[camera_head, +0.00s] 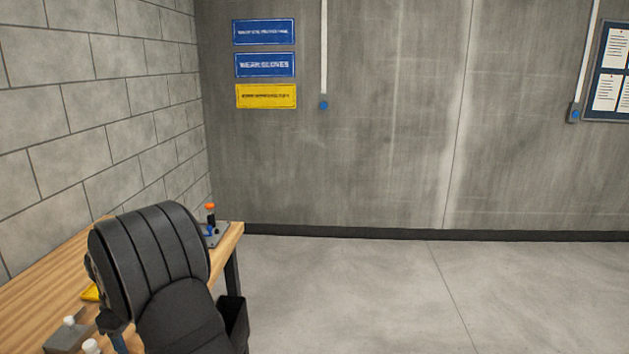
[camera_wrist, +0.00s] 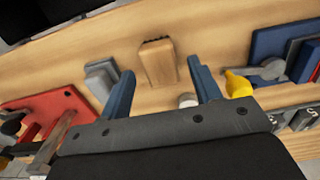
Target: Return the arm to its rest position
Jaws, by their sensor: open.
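My gripper (camera_wrist: 160,66) shows in the wrist view with its two blue fingers spread apart and nothing held between them. Beyond the fingers, a small wooden block with a dark top (camera_wrist: 159,62) sits on the wooden bench (camera_wrist: 213,30). I cannot pick out a copper tube with certainty in either view.
In the wrist view, a grey block (camera_wrist: 101,78) and a red fixture (camera_wrist: 70,100) lie left of the fingers. A yellow item (camera_wrist: 238,84) and a blue fixture (camera_wrist: 275,48) lie right. Open floor (camera_head: 400,290) lies right.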

